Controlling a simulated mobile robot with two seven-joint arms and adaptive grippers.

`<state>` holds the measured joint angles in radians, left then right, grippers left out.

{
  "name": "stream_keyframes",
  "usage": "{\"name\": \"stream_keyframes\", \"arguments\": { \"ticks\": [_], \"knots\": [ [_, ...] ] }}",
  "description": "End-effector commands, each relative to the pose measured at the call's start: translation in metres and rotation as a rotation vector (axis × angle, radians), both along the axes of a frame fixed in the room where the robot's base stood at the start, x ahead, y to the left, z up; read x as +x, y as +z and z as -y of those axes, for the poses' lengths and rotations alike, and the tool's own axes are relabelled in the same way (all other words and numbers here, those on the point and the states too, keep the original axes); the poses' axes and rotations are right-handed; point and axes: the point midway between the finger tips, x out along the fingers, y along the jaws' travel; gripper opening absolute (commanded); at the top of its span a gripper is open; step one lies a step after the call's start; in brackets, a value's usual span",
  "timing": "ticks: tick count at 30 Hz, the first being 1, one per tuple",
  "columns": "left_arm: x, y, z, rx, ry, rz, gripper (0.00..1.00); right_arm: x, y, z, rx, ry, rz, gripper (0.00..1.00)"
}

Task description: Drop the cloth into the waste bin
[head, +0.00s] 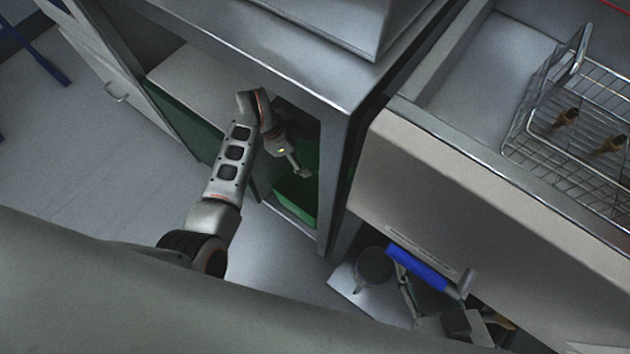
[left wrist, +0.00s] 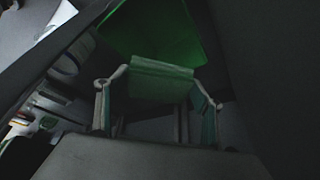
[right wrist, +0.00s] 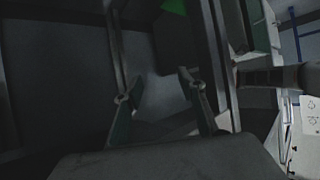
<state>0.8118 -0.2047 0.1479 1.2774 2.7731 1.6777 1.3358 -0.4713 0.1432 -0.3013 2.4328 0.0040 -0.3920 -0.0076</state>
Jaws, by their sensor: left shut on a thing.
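My left gripper (head: 304,174) reaches into the opening under the metal bench. In the left wrist view its fingers (left wrist: 160,92) are spread around a folded, dull green cloth (left wrist: 160,80) and shut on it. A bright green surface, which looks like the waste bin (head: 300,203), shows just beside and below the left gripper; it also shows beyond the cloth in the left wrist view (left wrist: 155,30). How deep the cloth is relative to the bin's rim I cannot tell. My right gripper (right wrist: 160,90) is open, with nothing between its fingers.
The metal bench top (head: 270,60) and its post (head: 338,190) closely border the left arm.

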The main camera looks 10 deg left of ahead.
Motion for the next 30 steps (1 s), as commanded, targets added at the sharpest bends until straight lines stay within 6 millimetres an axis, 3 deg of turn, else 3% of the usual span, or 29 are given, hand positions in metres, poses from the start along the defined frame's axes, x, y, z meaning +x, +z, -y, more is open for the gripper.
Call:
{"name": "stream_keyframes", "arguments": {
  "ticks": [15, 26, 27, 29, 30],
  "knots": [
    [-0.005, -0.058, -0.001, 0.0, 0.001, -0.012, 0.5, 0.001, 0.002, -0.023, 0.144, -0.032, -0.005, 0.4],
    [0.0, -0.057, -0.001, 0.001, 0.001, 0.0, 0.5, 0.003, 0.009, -0.029, 0.181, -0.04, 0.004, 0.4],
    [0.0, -0.057, 0.0, 0.001, 0.001, 0.0, 0.72, 0.004, 0.009, -0.029, 0.181, -0.04, 0.004, 0.4],
    [0.0, -0.057, -0.001, 0.001, 0.001, 0.0, 0.87, 0.004, 0.009, -0.029, 0.181, -0.04, 0.004, 0.4],
    [0.0, -0.057, 0.0, 0.001, 0.001, -0.001, 0.87, 0.004, 0.009, -0.029, 0.181, -0.04, 0.004, 0.4]
  ]
}}
